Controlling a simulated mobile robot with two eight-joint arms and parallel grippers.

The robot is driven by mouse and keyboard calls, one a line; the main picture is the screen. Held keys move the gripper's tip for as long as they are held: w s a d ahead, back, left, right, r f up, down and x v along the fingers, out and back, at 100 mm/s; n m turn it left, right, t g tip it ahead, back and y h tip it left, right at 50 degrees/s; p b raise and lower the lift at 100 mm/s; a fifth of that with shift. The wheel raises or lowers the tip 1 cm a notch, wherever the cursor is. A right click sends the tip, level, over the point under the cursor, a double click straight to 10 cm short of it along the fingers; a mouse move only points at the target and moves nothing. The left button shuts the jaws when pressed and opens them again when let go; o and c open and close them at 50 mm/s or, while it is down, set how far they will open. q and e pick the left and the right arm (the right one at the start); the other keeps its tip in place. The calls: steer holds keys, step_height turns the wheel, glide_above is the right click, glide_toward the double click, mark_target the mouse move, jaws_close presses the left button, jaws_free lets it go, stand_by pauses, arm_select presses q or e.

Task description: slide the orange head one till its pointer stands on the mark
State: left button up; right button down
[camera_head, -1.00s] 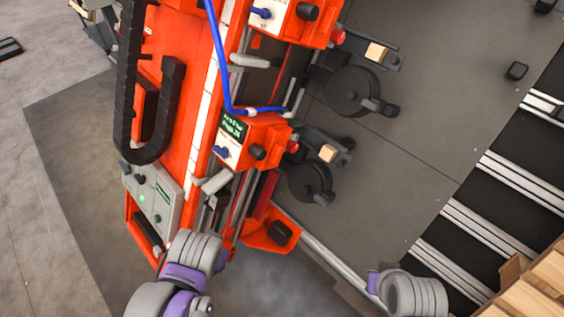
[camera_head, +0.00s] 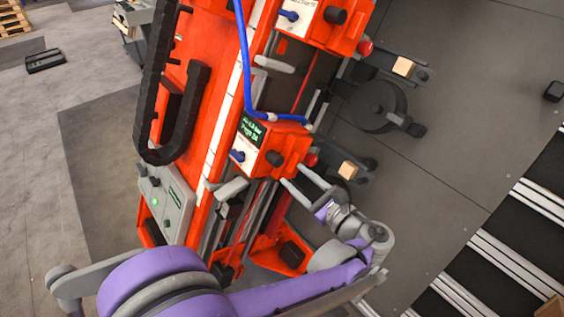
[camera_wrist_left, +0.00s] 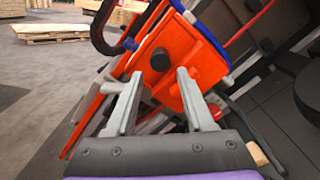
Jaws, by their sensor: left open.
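Two orange heads sit on the orange gantry (camera_head: 197,75). The nearer orange head (camera_head: 288,143) has a small green-text display, a blue lever (camera_head: 237,155) and a black knob (camera_head: 275,158). The farther orange head (camera_head: 345,28) is at the top. I cannot tell which is head one. A pale scale strip (camera_head: 226,95) runs along the beam; I cannot make out pointer or mark. My left gripper (camera_head: 293,175) is open, its fingers aimed at the nearer head's knob side. In the wrist view the black knob (camera_wrist_left: 160,60) appears between the fingertips; contact is unclear.
A blue hose (camera_head: 246,70) runs down to the nearer head. A red button (camera_head: 311,160) and a bracket with a pale block (camera_head: 347,170) stick out on its right. A grey control panel (camera_head: 168,200) is at lower left. Open floor lies at far left.

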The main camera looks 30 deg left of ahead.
mark_target(279, 162)
arm_select(q)
steer(key=x, duration=0.8)
steer(key=shift+d, duration=0.1)
steer(key=shift+c, duration=0.3)
jaws_close()
stand_by(0.8)
